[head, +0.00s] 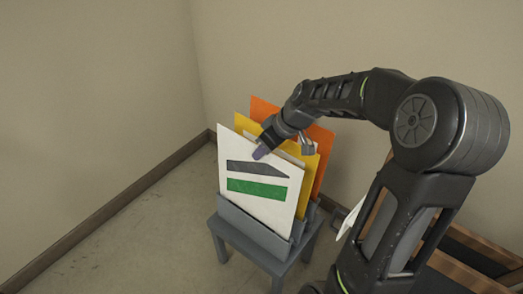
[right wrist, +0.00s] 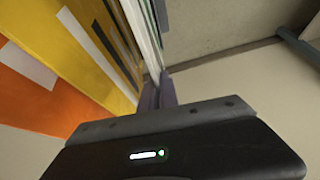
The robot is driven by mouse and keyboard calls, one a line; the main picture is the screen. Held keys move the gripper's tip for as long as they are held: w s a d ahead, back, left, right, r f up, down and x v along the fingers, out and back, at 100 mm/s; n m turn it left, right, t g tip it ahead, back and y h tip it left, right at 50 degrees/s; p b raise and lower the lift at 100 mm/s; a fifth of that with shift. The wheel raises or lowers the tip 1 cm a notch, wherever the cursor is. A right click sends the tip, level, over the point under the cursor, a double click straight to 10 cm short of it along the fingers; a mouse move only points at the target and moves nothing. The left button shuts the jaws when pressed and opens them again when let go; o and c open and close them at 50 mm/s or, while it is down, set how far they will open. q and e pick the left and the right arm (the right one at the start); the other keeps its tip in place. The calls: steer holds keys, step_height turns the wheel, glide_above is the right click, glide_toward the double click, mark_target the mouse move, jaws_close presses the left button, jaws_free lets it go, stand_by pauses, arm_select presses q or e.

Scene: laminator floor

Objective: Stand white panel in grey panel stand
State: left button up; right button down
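The white panel (head: 240,172), with a dark grey stripe and a green stripe, stands slightly tilted at the front of the grey panel stand (head: 250,233). Its lower edge is hidden behind the stand's front wall, so I cannot tell how deep it sits. My right gripper (head: 268,146) is at the panel's top edge, one finger in front of its face. In the right wrist view the fingers (right wrist: 157,92) are close together with the panel's thin edge (right wrist: 144,42) between them. My left gripper is not in view.
A yellow panel (head: 303,195) and an orange panel (head: 322,140) stand behind the white one. A wooden-edged crate (head: 465,270) is at the lower right, partly hidden by my right arm. Walls meet in a corner behind the stand. The floor at left is clear.

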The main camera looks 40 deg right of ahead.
steer(key=shift+a+f+b, duration=0.1)
steer(key=shift+f+b, duration=0.75)
steer(key=shift+f, duration=0.25)
steer(key=c, duration=1.5)
jaws_free()
steer(key=shift+c, duration=0.2)
steer(key=v, duration=0.8)
steer(key=shift+f, duration=0.1)
